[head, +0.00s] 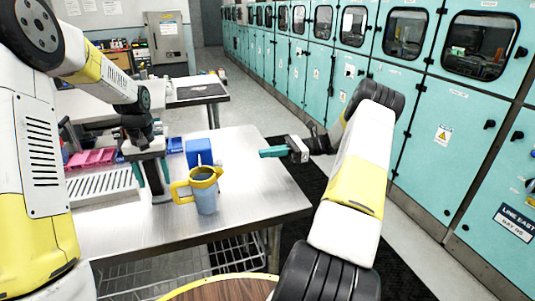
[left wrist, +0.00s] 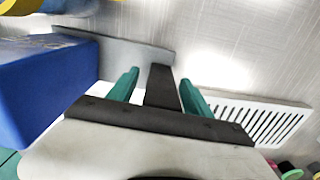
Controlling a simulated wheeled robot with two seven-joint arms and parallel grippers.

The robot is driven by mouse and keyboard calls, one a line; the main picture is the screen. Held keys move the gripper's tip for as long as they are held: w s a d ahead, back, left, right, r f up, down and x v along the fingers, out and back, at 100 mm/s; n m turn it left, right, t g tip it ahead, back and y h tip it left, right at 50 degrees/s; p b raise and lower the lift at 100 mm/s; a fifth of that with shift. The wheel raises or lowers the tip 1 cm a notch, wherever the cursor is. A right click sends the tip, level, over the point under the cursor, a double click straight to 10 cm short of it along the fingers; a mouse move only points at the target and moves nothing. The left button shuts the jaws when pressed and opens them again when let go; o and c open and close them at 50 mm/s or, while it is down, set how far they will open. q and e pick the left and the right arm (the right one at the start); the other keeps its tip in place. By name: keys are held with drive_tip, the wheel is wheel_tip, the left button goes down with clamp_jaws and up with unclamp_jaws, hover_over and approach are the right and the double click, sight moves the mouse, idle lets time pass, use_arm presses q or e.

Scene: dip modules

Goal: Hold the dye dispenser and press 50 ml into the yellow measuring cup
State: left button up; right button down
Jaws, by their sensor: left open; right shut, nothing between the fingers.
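The yellow measuring cup (head: 205,197) stands upright near the table's middle, with a grey-blue body and a yellow rim and handle. Its yellow edge also shows at the top left of the left wrist view (left wrist: 18,6). A blue block-like object (head: 198,152) stands behind it; I cannot tell whether it is the dye dispenser. My left gripper (head: 153,173) is open, pointing down left of the cup. In the left wrist view a dark bar (left wrist: 161,88) shows between its teal fingers, apart from them. My right gripper (head: 272,152) is shut and empty, right of the cup.
A white slotted tray (head: 100,184) lies left of my left gripper, with pink bins (head: 92,158) behind it. The metal table (head: 255,190) is clear right of the cup. Teal cabinets (head: 400,130) line the right side. A round wooden top (head: 225,290) shows at the front.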

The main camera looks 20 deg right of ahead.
use_arm(q)
drive_tip(key=shift+r, duration=4.5)
drive_tip(key=shift+s+r, duration=0.15)
drive_tip(key=shift+r, duration=0.05)
use_arm(e)
drive_tip(key=shift+a+r, duration=0.25)
use_arm(q)
drive_tip(key=s+a+r+t+h, duration=0.1)
drive_tip(key=s+a+r+t, duration=0.2)
drive_tip(key=s+r, duration=0.7)
use_arm(e)
drive_tip(key=s+a+r+n+g+h, duration=0.2)
drive_tip(key=s+a+r+n+h, duration=0.7)
drive_tip(key=s+a+r, duration=0.2)
use_arm(q)
drive_tip(key=s+a+t+h, duration=0.1)
drive_tip(key=s+t, duration=0.2)
drive_tip(key=s, duration=1.4)
drive_tip(key=shift+f, duration=0.3)
use_arm(e)
drive_tip(key=s+r+n+t+h, duration=0.3)
drive_tip(key=s+n, duration=0.2)
drive_tip(key=s, duration=0.3)
drive_tip(key=s+r+n+t+h, duration=0.3)
drive_tip(key=s+n+t, duration=0.1)
drive_tip(key=s, duration=0.4)
drive_tip(key=shift+s+n+h, duration=0.15)
drive_tip(key=shift+n+h, duration=0.25)
drive_tip(key=shift+n, duration=0.3)
